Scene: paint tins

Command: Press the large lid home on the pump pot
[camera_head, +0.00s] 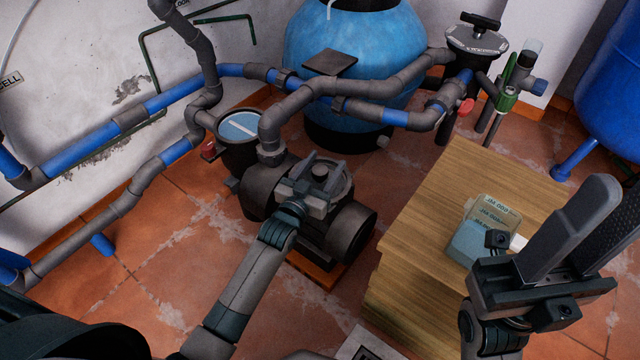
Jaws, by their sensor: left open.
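A dark round pot (240,147) with a pale blue top face and a white strip across it stands on the pipework left of centre. I cannot tell if that face is a clear lid or water. Right of it is the dark grey pump body (352,228). A round dark disc with a raised knob (320,170), possibly the large lid, sits over the pump. My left gripper (320,178) is open with its fingers on either side of the knob; contact is unclear. My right gripper (598,225) is raised at the right, open and empty, its fingers pointing up.
Grey and blue pipes (165,98) run along the wall and over the pump's far side. A blue tank (378,60) stands behind. A wooden cabinet (450,190) at the right carries small boxes (490,215).

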